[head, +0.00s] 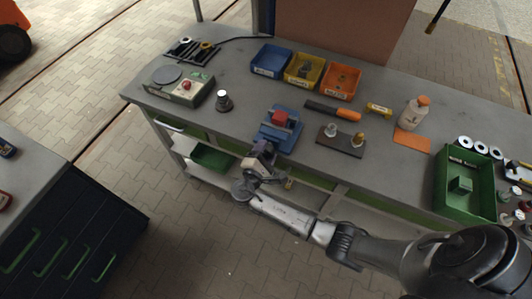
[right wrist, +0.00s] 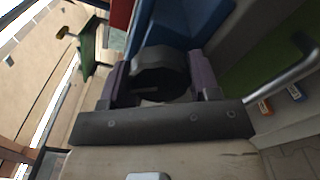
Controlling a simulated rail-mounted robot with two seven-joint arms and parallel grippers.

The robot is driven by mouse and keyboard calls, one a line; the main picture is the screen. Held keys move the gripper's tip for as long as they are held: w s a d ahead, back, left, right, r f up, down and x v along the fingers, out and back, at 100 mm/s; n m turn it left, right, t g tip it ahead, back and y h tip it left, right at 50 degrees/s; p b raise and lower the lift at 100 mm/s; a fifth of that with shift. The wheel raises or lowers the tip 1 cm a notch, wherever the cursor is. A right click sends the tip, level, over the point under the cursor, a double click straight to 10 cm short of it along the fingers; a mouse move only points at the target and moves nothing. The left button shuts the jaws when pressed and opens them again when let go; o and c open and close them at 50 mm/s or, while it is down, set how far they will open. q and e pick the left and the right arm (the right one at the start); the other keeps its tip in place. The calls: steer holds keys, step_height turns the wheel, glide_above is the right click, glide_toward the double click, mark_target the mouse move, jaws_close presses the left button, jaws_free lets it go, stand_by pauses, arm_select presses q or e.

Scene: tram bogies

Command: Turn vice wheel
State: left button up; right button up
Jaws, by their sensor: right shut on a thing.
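The blue vice (head: 284,136) stands at the front edge of the grey workbench, with a red block (head: 280,117) at its jaws. My right gripper (head: 262,155) is at the front of the vice, reaching in from below. In the right wrist view, the dark round vice wheel (right wrist: 160,68) sits between the two fingers of my right gripper (right wrist: 162,88), which are shut on it. The blue vice body (right wrist: 210,22) shows just beyond. In the head view the wheel is mostly hidden by the gripper. My left gripper is not in view.
Blue (head: 271,60), yellow (head: 304,70) and orange (head: 341,82) bins stand behind the vice. An orange-handled tool (head: 347,114) and a dark plate with knobs (head: 341,141) lie to its right. A dark stand (head: 223,103) is left. A green tray (head: 452,190) is far right.

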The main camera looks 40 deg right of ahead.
steer(key=shift+m+b, duration=1.2)
steer(key=shift+m, duration=0.8)
steer(key=o, duration=0.9)
